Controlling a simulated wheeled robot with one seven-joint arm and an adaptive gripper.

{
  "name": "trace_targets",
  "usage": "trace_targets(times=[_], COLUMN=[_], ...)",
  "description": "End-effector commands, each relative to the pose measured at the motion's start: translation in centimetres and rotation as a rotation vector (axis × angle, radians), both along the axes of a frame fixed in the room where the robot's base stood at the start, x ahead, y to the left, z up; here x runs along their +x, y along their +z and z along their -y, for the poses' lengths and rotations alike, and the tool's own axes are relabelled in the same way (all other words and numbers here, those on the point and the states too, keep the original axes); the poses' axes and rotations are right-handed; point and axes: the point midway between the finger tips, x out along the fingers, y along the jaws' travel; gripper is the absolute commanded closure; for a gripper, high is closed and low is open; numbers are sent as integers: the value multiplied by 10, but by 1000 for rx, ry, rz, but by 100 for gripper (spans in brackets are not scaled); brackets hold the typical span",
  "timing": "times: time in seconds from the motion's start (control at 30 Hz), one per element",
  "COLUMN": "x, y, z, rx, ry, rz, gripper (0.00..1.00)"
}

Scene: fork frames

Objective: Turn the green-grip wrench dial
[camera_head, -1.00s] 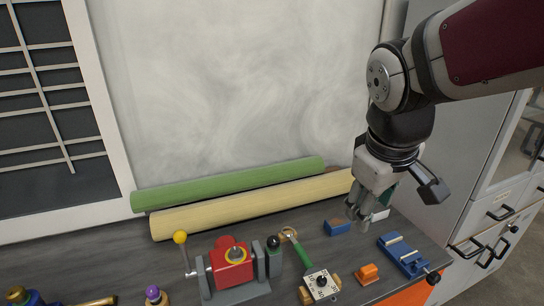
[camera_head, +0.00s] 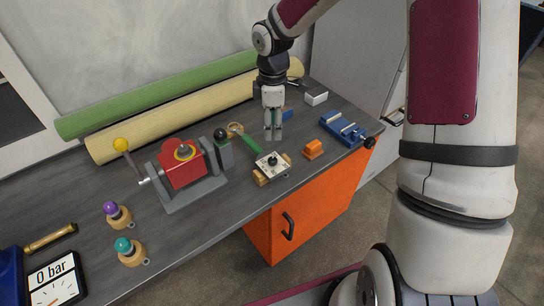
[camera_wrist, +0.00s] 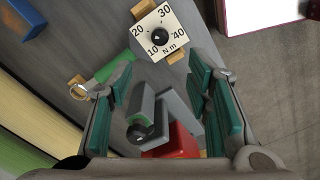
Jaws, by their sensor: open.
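The green-grip wrench lies on the grey bench, with a ring end (camera_head: 235,129) and a green grip (camera_head: 250,144). The grip runs to a white square dial plate (camera_head: 272,165) with a black knob, set on wooden blocks. In the wrist view the plate (camera_wrist: 172,20) shows 10 to 40 N m at the top, and the green grip (camera_wrist: 115,67) is at upper left, partly behind a finger. My gripper (camera_head: 273,136) points down just behind the dial plate. It is open and empty; its teal finger pads (camera_wrist: 162,85) stand apart in the wrist view.
A red vise-like device (camera_head: 185,168) with a yellow-knobbed lever stands left of the wrench. An orange block (camera_head: 313,149), a blue clamp (camera_head: 345,130), a white block (camera_head: 316,97) and a blue block (camera_head: 288,114) sit to the right. Green (camera_head: 150,95) and cream rolls lie behind.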

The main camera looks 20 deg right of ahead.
Motion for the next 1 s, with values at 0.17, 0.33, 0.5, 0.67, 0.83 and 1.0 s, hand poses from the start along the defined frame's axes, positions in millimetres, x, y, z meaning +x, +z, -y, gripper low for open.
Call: trace_targets(times=[0.17,0.33,0.5,0.67,0.83,1.0], x=[-1,-2,-2,-1,-1,-1], y=[-20,-52,-86,-112,-129,-135], z=[0,-1,-1,-1,0,0], rx=[0,0,0,0,0,-1], ry=[0,0,-1,-1,-3,-2], rz=[-4,-5,-5,-2,-1,0], gripper=[55,55,55,55,55,55])
